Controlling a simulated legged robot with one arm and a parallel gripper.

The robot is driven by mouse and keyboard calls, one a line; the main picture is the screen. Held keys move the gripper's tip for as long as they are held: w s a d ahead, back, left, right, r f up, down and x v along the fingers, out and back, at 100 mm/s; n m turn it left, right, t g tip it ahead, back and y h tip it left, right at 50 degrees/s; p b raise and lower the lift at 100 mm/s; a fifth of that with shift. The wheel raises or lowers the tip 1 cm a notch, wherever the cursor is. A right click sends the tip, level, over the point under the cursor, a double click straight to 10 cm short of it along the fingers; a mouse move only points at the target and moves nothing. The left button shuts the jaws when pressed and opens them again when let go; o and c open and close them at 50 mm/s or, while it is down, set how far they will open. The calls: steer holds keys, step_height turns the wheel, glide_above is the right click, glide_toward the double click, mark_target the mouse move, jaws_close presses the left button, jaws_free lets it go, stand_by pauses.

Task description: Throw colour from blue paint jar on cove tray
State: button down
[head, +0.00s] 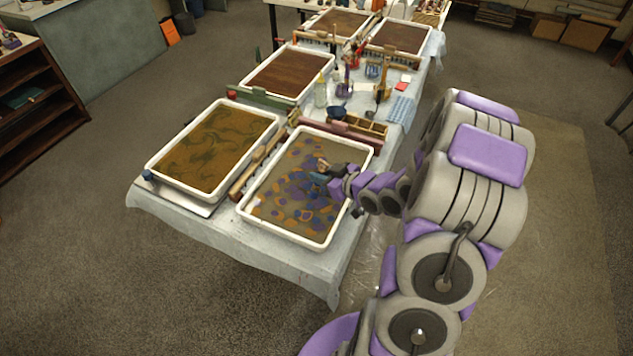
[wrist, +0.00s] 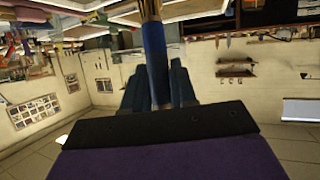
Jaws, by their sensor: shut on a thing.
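My gripper (head: 328,173) is above the right part of the front right tray (head: 245,212), a white-rimmed tray whose bath carries blue, purple and orange spots. In the wrist view my gripper (wrist: 157,88) is shut on a blue-handled tool (wrist: 154,52), probably a brush; its far end runs out of the picture. Whether the tool carries paint does not show. No label tells which tray is the cove one. A small dark blue pot (head: 336,112) stands behind the front right tray; I cannot tell if it is the blue paint jar.
The front left tray (head: 152,167) holds a brown-green swirled bath. A wooden bar (head: 250,172) lies between the front trays. A compartment box (head: 366,126) and a dark red bar (head: 340,134) lie behind the right tray. Further trays, bottles and tools crowd the table behind.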

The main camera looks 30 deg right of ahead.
steer(key=w+d+p, duration=0.5)
steer(key=w+p, duration=0.4)
steer(key=w, duration=0.3)
steer(key=w+d+p, duration=0.5)
steer(key=w+p, duration=0.4)
steer(key=w, duration=0.3)
steer(key=shift+w+d, duration=0.4)
step_height(320, 180, down, 5)
steer(key=b, duration=0.2)
step_height(320, 180, up, 5)
steer(key=shift+r+p, duration=0.1)
steer(key=shift+p, duration=0.3)
